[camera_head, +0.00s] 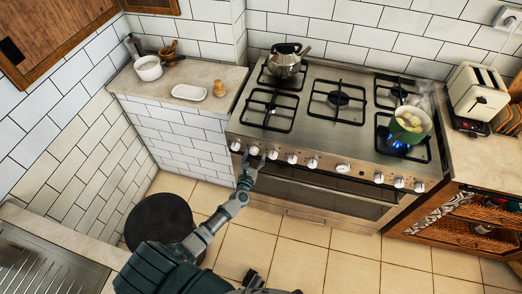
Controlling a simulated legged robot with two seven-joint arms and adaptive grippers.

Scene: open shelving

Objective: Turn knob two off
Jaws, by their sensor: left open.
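The stove (330,140) has a row of white knobs along its front edge. Knob two (254,150), second from the left, is a small white knob. My left gripper (250,163) is open just in front of and below knob two, with its fingertips close to it. I cannot tell whether they touch it. The knob's exact angle is too small to read. A blue flame (398,148) burns under a green pot (410,124) at the front right burner. My right gripper is not in view.
A kettle (286,62) stands on the back left burner. A toaster (476,92) is on the right counter. A white dish (189,92) and a white pot (148,68) sit on the left counter. A round black stool or bin (158,222) stands on the floor left of my arm.

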